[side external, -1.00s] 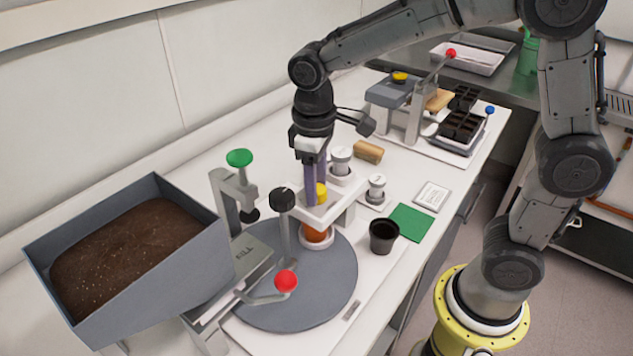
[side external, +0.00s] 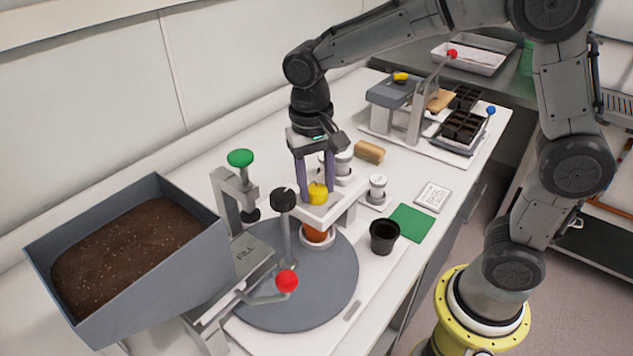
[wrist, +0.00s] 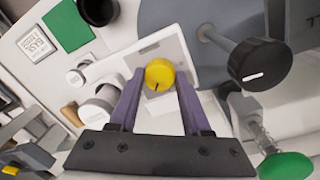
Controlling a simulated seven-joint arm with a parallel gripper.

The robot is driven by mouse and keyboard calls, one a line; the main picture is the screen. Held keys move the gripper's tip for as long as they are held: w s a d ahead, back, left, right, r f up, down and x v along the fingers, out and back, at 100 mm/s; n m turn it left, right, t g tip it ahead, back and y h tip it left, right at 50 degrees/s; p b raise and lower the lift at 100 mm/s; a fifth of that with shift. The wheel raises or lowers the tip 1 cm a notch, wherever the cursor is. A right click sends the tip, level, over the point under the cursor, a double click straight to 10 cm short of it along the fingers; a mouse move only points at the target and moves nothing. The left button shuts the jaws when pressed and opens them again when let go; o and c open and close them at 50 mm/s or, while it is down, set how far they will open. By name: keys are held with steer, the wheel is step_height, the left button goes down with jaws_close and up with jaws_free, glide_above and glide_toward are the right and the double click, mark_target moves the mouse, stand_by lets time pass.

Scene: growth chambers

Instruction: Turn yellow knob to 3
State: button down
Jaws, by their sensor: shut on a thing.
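The yellow knob (side external: 318,193) sits on top of a white stand (side external: 345,205) above an orange pot (side external: 316,233). My gripper (side external: 318,195) points down over the stand, with its two purple fingers on either side of the knob, shut on it. In the wrist view the knob (wrist: 159,72) lies between the fingertips of my gripper (wrist: 159,77). A short dark pointer line on the knob faces the gripper's palm. No numbers around the knob are readable.
A black knob (side external: 283,199) on a post stands left of my gripper. White-capped jars (side external: 377,187) and a black pot (side external: 384,236) stand to the right.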

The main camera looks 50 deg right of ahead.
mark_target(312, 190)
steer(key=shift+r+m, duration=0.1)
steer(key=shift+m, duration=0.4)
steer(key=shift+c, duration=1.8)
jaws_free()
step_height(312, 190, up, 14)
steer(key=shift+w+a, duration=0.25)
steer(key=shift+a, duration=0.1)
